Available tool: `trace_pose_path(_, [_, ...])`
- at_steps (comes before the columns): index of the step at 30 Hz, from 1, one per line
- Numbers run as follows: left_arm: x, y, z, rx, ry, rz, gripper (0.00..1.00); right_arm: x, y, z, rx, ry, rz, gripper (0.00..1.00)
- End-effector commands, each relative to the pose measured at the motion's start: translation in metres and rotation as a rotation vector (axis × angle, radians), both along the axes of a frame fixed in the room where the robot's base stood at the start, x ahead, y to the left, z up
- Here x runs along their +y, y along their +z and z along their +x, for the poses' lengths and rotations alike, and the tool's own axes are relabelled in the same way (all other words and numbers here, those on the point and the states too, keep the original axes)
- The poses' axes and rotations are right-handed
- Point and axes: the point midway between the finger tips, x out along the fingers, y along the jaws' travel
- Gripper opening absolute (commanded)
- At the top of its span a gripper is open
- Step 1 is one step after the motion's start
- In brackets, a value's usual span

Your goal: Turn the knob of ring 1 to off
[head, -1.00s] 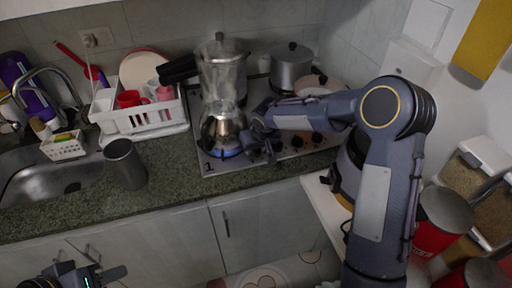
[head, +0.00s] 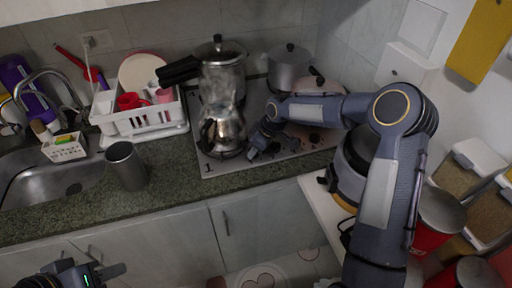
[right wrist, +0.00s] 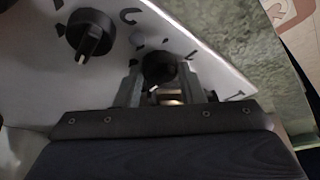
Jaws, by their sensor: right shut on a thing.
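The silver stove top (head: 215,168) carries a mark "1" at its front left corner. A shiny metal pot (head: 226,130) stands on the front left ring, and no blue flame shows under it. My right gripper (head: 257,152) is at the stove's front, right of that pot. In the right wrist view its fingers (right wrist: 160,92) are shut around a dark knob (right wrist: 158,68), partly hidden between them. A neighbouring black knob (right wrist: 90,34) is to the left, apart from the fingers. My left gripper (head: 105,275) is at the lower left edge, partly cut off, its opening unclear.
A tall pot with a black handle (head: 222,75) and a lidded grey pot (head: 290,68) stand behind. A white dish rack (head: 140,118) and a grey cup (head: 125,165) are to the left. A rice cooker (head: 350,165) is beside my right arm.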

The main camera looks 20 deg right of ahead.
Motion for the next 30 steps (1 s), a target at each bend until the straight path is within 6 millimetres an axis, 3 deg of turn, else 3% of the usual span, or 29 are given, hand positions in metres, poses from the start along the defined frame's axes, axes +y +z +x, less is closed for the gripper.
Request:
trace_pose_path(16, [0.0, 0.0005, 0.0, 0.0, 0.0, 0.0, 0.36, -0.0007, 0.0007, 0.001, -0.004, 0.031, -0.002, 0.13])
trace_pose_path(17, [0.0, 0.0005, 0.0, 0.0, 0.0, 0.0, 0.36, -0.0007, 0.0007, 0.001, -0.004, 0.031, -0.002, 0.37])
trace_pose_path(21, [0.0, 0.0005, 0.0, 0.0, 0.0, 0.0, 0.36, -0.0006, 0.0006, 0.0008, -0.003, 0.03, -0.001, 0.55])
trace_pose_path(30, [0.0, 0.0, 0.0, 0.0, 0.0, 0.0, 0.36, -0.0008, 0.0012, 0.0003, -0.002, 0.029, -0.002, 0.57])
